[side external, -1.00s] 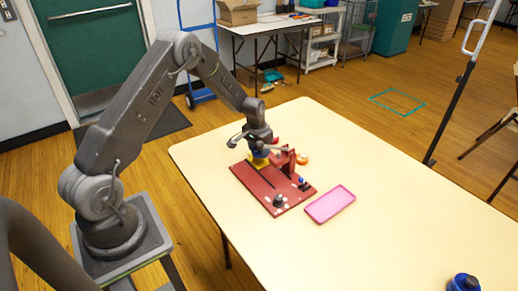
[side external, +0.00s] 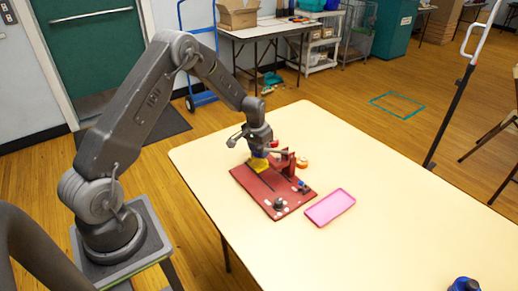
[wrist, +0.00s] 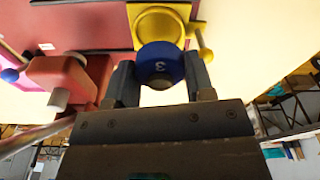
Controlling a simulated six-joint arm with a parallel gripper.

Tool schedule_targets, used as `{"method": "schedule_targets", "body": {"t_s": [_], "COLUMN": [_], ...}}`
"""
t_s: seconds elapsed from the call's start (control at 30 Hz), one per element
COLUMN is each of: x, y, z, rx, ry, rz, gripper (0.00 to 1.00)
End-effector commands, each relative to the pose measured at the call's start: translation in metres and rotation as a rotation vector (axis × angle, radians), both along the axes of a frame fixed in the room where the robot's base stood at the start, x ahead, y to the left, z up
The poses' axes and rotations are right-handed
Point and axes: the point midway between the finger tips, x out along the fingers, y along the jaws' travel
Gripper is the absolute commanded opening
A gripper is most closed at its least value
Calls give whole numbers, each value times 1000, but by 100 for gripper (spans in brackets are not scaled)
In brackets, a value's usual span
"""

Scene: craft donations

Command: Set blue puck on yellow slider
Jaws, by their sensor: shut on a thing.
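The blue puck (wrist: 160,62), marked with a 3, is between the two fingers of my gripper (wrist: 160,76) in the wrist view. My gripper is shut on it. The yellow slider (wrist: 186,13), with a round ringed seat, lies just beyond the puck, which overlaps the seat's near edge in this view. In the side view the yellow slider (side external: 258,165) sits at the far end of the dark red board, with the blue puck (side external: 257,154) just above it under my gripper (side external: 258,151). I cannot tell whether puck and slider touch.
The dark red board (side external: 262,190) carries a red upright block (side external: 289,163), a dark knob (side external: 279,203) and small white pieces. An orange ring (side external: 302,163) lies beside it. A pink tray (side external: 330,207) is to the right. The table's right side is mostly clear.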

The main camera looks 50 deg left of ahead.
Motion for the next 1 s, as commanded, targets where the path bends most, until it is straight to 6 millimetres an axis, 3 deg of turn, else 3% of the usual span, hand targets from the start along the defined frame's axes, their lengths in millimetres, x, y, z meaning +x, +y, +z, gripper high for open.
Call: {"method": "schedule_targets", "body": {"t_s": [0.23,0.27,0.37,0.63,1.0], "x": [0,0,0,0,-3], "y": [0,0,0,0,0], "z": [0,0,0,2,29], "rx": [0,0,0,0,0], "ry": [0,0,0,-1,-1], "rz": [0,0,0,0,0], "gripper": [22,51,59,59,59]}}
